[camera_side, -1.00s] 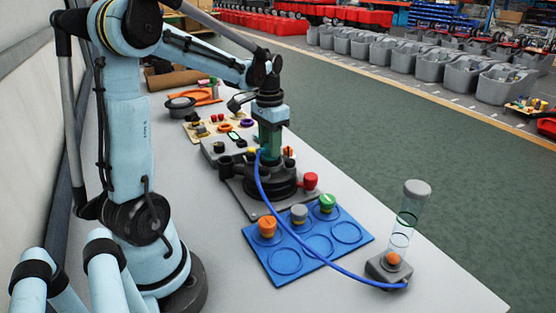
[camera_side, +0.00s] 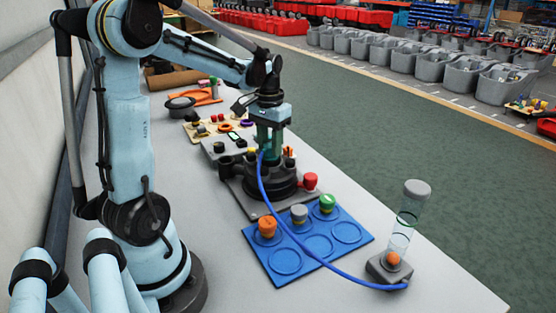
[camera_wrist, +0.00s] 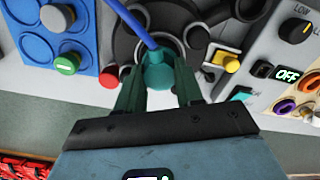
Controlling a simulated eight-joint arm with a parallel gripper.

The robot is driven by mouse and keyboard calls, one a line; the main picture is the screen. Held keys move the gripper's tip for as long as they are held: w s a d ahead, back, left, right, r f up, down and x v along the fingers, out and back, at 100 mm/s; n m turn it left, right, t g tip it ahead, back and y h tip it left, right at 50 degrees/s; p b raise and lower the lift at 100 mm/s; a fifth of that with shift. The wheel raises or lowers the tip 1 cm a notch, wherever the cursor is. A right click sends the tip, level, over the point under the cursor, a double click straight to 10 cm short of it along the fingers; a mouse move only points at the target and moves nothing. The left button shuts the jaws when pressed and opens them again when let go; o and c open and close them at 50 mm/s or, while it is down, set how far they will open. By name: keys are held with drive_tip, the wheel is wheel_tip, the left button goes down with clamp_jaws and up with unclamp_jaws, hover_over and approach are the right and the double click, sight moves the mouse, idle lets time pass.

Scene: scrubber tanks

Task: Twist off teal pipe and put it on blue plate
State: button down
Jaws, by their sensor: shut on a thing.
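The teal pipe (camera_wrist: 158,72) stands upright on the black round base of the scrubber tank (camera_side: 268,184), with a blue hose (camera_side: 276,212) running from it. My gripper (camera_wrist: 158,88) points down over the pipe, with its fingers shut on the pipe's sides. In the side view the fingers (camera_side: 269,143) hide most of the pipe. The blue plate (camera_side: 285,261) lies in front of the tank and has round recesses. Orange (camera_side: 267,227), grey (camera_side: 299,214) and green (camera_side: 327,203) capped pieces sit in its back row; the front row is empty.
A red knob (camera_side: 310,181) stands at the tank's right corner. The blue hose crosses the plate to a grey box with a clear cylinder (camera_side: 403,228) at right. A control panel with an OFF display (camera_wrist: 290,70) is beside the tank.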

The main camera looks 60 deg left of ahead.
drive_tip(key=c, duration=0.6)
unclamp_jaws()
drive_tip(key=shift+c, duration=0.2)
drive_tip(key=shift+o, duration=0.3)
drive_tip(key=o, duration=0.6)
drive_tip(key=shift+r, duration=3.5)
